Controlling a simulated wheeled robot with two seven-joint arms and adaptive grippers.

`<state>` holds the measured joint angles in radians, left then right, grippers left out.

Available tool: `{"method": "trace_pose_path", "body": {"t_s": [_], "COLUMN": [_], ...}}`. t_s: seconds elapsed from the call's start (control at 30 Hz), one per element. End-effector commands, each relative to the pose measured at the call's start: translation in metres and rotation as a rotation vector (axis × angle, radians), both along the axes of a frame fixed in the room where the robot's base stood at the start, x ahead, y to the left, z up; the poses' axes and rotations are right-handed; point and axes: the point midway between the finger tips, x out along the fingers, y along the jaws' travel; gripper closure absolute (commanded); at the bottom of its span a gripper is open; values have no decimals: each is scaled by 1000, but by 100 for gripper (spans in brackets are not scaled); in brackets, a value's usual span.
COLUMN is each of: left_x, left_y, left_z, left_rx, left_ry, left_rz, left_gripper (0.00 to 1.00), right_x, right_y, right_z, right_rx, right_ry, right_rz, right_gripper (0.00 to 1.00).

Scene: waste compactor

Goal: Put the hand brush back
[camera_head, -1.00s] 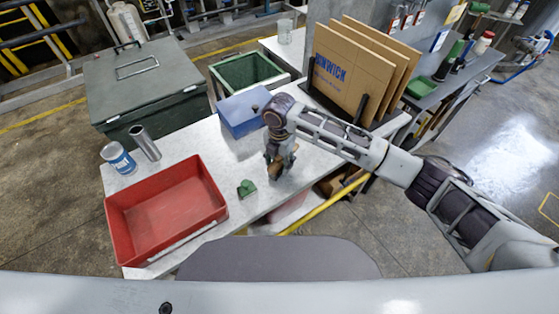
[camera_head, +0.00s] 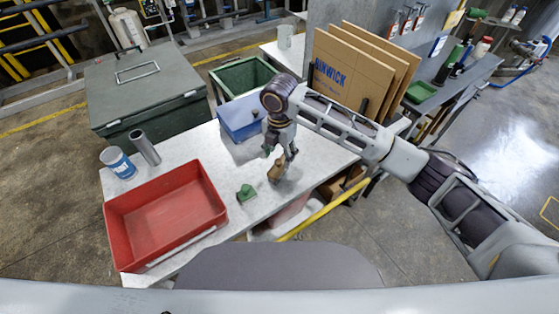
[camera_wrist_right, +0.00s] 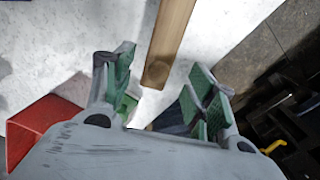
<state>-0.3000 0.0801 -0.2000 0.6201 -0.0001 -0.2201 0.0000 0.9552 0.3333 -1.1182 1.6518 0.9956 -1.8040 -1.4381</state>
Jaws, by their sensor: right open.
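A brown wooden piece, seemingly the hand brush (camera_head: 276,173), lies on the grey table just below my right gripper (camera_head: 280,153). Its wooden handle (camera_wrist_right: 170,40) shows in the right wrist view, running up from the gap between the fingers; I cannot make out bristles. My right gripper, with green finger pads, is open in the right wrist view (camera_wrist_right: 160,88). The handle's near end is in line with the gap, and nothing is clamped. My left gripper is in neither view.
A red tray (camera_head: 112,238) fills the table's left front, with a small green object (camera_head: 246,193) to its right. A blue box (camera_head: 238,122), a metal cylinder (camera_head: 146,148) and a blue-white can (camera_head: 119,162) stand farther back. Cardboard sheets (camera_head: 345,78) stand upright at the right.

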Motion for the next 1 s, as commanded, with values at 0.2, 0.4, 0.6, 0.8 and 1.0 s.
{"method": "trace_pose_path", "body": {"t_s": [0.2,0.4,0.6,0.8,1.0], "left_x": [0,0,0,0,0], "left_y": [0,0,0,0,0], "left_z": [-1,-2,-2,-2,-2], "left_rx": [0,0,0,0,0], "left_ry": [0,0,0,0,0], "left_rz": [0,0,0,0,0], "left_gripper": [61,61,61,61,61], "right_x": [0,0,0,0,0], "right_y": [1,0,0,0,0], "right_z": [32,51,56,56,56], "right_rx": [1,1,1,0,0], "right_ry": [-2,-1,-1,0,0], "right_rz": [1,0,0,0,0], "right_gripper": [44,44,44,44,44]}}
